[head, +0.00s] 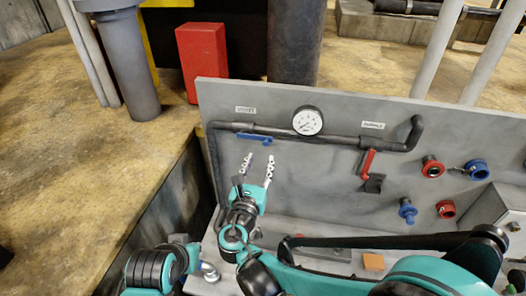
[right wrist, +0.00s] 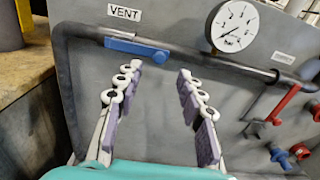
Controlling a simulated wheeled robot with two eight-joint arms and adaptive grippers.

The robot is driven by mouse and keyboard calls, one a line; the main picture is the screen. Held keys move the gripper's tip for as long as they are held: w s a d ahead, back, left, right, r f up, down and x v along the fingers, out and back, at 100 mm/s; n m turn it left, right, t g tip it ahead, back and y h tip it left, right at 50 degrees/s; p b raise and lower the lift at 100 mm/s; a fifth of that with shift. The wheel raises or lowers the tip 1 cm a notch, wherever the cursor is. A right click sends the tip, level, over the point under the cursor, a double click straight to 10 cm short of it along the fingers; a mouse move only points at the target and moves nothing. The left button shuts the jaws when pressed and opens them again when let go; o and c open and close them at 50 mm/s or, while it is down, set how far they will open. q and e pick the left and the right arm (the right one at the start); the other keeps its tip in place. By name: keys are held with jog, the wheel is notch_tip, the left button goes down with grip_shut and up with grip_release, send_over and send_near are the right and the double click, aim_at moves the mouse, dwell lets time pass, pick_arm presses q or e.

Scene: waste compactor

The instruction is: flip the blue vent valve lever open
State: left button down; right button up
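The blue vent valve lever (head: 255,138) lies along the dark pipe under the VENT label, at the upper left of the grey panel. In the right wrist view the blue lever (right wrist: 137,48) is nearly level, just beyond the fingertips. My right gripper (head: 259,170) is open, with its two white fingers pointing up at the panel, below the lever. In the right wrist view nothing is between the fingers of the right gripper (right wrist: 160,80), and they look apart from the lever.
A round gauge (head: 308,121) sits on the pipe right of the lever. A red lever (head: 367,163) hangs farther right. Red and blue fittings (head: 433,167) stick out at the panel's right. An orange block (head: 373,262) lies low. A red box (head: 202,62) stands behind.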

jog(key=s, duration=0.4)
jog(key=shift+a, duration=0.4)
jog(key=shift+d+f, duration=0.1)
jog(key=s+d+f+m+g+h+b, duration=0.1)
jog(key=s+d+f+m+g+b, duration=0.1)
jog(key=d+f+m+g+b, duration=0.4)
jog(key=s+d+f+m+g+b, duration=0.1)
jog(key=s+d+f+m+b, duration=0.1)
jog(key=d+f+m+b, duration=0.65)
jog(key=s+d+f+m+g+y+b, duration=0.1)
jog(key=s+d+f+m+y+b, duration=0.1)
jog(key=s+f+m, duration=0.4)
jog(key=s+d+f+m+g+y+b, duration=0.2)
jog(key=s+f+m+b, duration=0.3)
jog(key=f+m, duration=0.6)
jog(key=shift+s+d+f+m, duration=0.15)
jog(key=shift+s+d+m, duration=0.5)
jog(key=shift+m, duration=0.6)
